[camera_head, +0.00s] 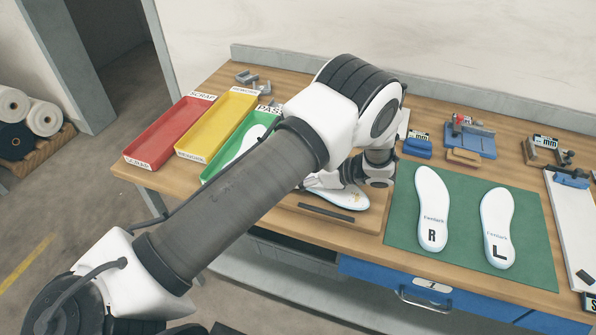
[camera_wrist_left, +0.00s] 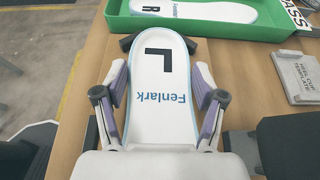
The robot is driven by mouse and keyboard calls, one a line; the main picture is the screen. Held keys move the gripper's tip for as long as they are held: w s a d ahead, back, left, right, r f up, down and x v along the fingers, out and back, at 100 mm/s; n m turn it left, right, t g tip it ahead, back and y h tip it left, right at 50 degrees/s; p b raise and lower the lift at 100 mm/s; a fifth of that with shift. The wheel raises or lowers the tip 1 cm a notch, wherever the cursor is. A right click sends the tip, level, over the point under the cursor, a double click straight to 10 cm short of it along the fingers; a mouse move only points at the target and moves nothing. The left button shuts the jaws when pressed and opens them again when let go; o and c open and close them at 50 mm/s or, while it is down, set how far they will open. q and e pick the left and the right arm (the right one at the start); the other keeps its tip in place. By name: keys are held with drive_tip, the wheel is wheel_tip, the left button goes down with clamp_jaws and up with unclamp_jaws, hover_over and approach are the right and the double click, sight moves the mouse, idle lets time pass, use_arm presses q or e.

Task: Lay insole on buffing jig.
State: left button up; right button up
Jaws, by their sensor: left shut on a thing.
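A white insole marked "L" and "Fenlark" (camera_wrist_left: 157,90) is held across its width between the fingers of my left gripper (camera_wrist_left: 158,98). In the head view my left gripper (camera_head: 330,181) is partly hidden by my arm. Only one end of the held insole (camera_head: 347,198) shows there, over a wooden block with a dark strip (camera_head: 326,213), which seems to be the buffing jig. Dark pads show beside the insole's far end in the wrist view. I cannot tell whether the insole touches the jig. My right gripper is out of view.
A green PASS tray (camera_head: 222,160) holds an insole marked "R" (camera_wrist_left: 213,9). Yellow (camera_head: 218,122) and red (camera_head: 168,132) trays stand left of it. A green mat (camera_head: 463,213) to the right bears R (camera_head: 432,206) and L (camera_head: 497,226) insoles. Gauges line the table's back.

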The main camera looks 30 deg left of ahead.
use_arm(q)
drive_tip(key=shift+a+f, duration=0.15)
drive_tip(key=shift+f, duration=0.55)
drive_tip(key=o, duration=0.7)
drive_tip(key=shift+f, duration=0.1)
drive_tip(key=o, duration=0.4)
drive_tip(key=b+v, duration=0.3)
drive_tip(key=v, duration=0.8)
drive_tip(key=shift+w, duration=0.1)
drive_tip(key=shift+d+r, duration=0.4)
drive_tip(key=shift+d, duration=0.05)
